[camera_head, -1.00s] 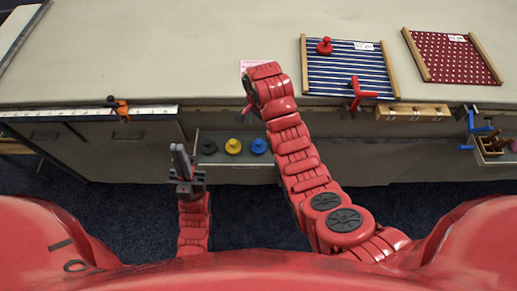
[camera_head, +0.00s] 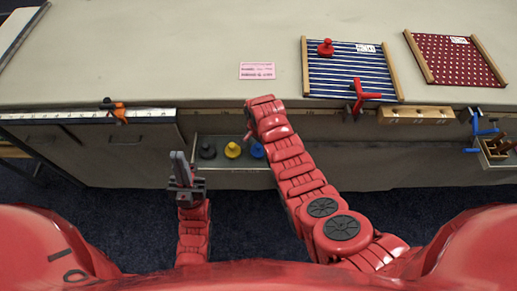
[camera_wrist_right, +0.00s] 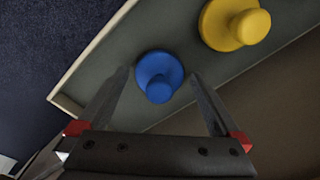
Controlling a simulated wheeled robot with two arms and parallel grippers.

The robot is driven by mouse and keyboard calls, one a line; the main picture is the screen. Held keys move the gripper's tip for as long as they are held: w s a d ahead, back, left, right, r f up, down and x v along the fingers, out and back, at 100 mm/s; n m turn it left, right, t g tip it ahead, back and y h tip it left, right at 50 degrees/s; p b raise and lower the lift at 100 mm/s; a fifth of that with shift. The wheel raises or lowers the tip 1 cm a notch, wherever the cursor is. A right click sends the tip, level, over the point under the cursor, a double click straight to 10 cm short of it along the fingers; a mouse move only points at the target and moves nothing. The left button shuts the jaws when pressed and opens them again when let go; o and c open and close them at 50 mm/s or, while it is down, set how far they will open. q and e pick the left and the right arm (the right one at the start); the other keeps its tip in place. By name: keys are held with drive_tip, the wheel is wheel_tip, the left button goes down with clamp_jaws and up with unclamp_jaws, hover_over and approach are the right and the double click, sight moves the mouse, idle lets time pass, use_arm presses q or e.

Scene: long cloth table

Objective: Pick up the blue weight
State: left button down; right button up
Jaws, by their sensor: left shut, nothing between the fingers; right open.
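The blue weight (camera_head: 257,150) stands on a shelf or open drawer below the table edge, at the right of a row of weights. In the right wrist view the blue weight (camera_wrist_right: 158,77) is upright with its knob toward the camera, between and just beyond the fingertips. My right gripper (camera_wrist_right: 160,85) is open, with one finger on each side of it, and no contact shows. In the head view my right arm partly covers the blue weight and hides its own fingers. My left gripper (camera_head: 179,160) is shut and empty, left of the drawer.
A yellow weight (camera_head: 232,150) and a black weight (camera_head: 207,151) stand left of the blue one. The drawer (camera_head: 250,171) has a raised rim. Above are the table (camera_head: 180,60), a pink card (camera_head: 257,71), a striped board (camera_head: 350,70) and a red clamp (camera_head: 362,95).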

drive_tip(key=shift+f, duration=0.25)
clamp_jaws()
idle(0.4)
